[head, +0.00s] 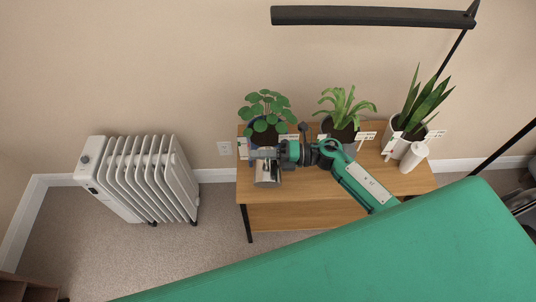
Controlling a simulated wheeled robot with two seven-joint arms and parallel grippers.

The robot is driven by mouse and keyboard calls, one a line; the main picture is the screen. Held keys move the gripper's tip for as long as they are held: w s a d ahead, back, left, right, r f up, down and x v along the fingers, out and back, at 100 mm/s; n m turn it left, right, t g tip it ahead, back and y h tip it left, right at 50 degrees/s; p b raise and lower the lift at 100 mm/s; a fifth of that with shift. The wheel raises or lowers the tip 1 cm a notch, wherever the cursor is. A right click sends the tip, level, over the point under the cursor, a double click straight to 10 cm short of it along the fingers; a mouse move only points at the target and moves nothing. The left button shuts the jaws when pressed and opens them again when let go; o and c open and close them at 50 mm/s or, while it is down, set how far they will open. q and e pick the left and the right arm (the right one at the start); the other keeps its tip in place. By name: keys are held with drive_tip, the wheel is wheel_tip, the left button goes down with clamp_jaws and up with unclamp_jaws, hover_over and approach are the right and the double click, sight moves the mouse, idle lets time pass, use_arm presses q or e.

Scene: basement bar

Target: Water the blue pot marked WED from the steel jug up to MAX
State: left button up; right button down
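My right gripper (264,154) reaches in from the right and appears shut on the steel jug (266,175), at its upper part. The jug is near the left end of the wooden table, in front of the leftmost pot. That pot (262,140) looks dark blue and holds a round-leaved plant (268,107). The gripper and jug partly hide its front. White tags show beside it, but their writing is too small to read, and I cannot make out WED or MAX. I cannot tell whether water is flowing. My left gripper is out of view.
The wooden table (310,187) also holds a fern-like plant (345,103), a snake plant (419,102) in a white pot and a white cylinder (413,158). A black lamp (370,16) hangs above. A white radiator (140,180) stands left. A green surface (400,255) fills the foreground.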

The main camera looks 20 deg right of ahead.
sight(261, 179)
drive_tip(key=shift+w+r, duration=0.1)
